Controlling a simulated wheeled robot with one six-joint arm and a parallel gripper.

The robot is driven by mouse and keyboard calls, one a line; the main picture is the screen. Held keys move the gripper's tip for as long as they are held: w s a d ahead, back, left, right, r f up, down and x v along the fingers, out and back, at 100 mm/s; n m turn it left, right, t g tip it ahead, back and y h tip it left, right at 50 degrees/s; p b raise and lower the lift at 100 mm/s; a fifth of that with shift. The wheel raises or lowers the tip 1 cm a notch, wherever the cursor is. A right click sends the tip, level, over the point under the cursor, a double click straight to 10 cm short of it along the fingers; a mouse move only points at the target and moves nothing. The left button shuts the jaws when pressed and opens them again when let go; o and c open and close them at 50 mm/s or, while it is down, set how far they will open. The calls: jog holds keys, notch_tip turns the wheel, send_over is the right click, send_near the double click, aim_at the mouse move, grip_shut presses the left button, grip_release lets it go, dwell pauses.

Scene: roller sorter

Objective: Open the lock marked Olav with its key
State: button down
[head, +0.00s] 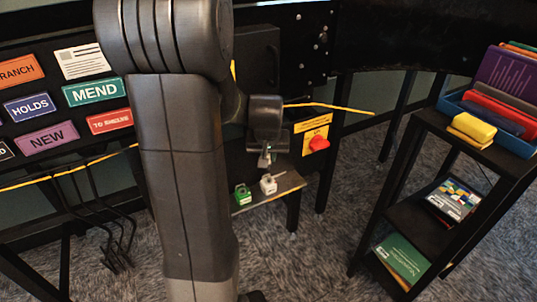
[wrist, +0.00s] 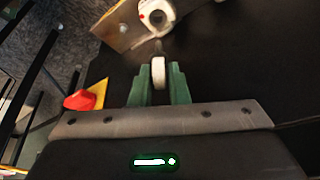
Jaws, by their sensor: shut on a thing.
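My gripper (wrist: 159,80) is shut on a key (wrist: 158,72), with its pale round head between the green fingers. The key's thin shaft points away from me toward a white lock (wrist: 155,12). In the wrist view the shaft's end is close to this lock; I cannot tell whether they touch. In the head view my gripper (head: 265,156) hangs just above the white lock (head: 268,184). A green lock (head: 242,194) stands to the left of it. Both are on a small board. I cannot read a name on either lock.
The small wooden board (head: 284,189) juts out under the dark panel. A red knob (head: 319,143) on a yellow plate is right of my gripper. A yellow cable (head: 335,108) runs behind it. A black shelf (head: 440,128) with books stands at the right.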

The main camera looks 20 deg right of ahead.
jog(key=shift+f+b, duration=2.45)
jog(key=shift+f, duration=0.75)
jog(key=n+y+b, duration=0.1)
jog(key=n, duration=0.2)
jog(key=n+y+b, duration=0.1)
jog(key=n+b, duration=0.1)
jog(key=n, duration=0.1)
jog(key=shift+d+t, duration=0.1)
jog(key=shift+t, duration=0.2)
jog(key=n+y, duration=0.1)
jog(key=n, duration=0.2)
jog(key=n+y+b, duration=0.1)
jog(key=n, duration=0.2)
jog(key=shift+r+g+y, duration=0.1)
jog(key=shift+g+y, duration=0.2)
jog(key=shift+g, duration=0.1)
jog(key=shift+r, duration=0.1)
jog(key=shift+r+p, duration=1.75)
jog(key=shift+r, duration=0.7)
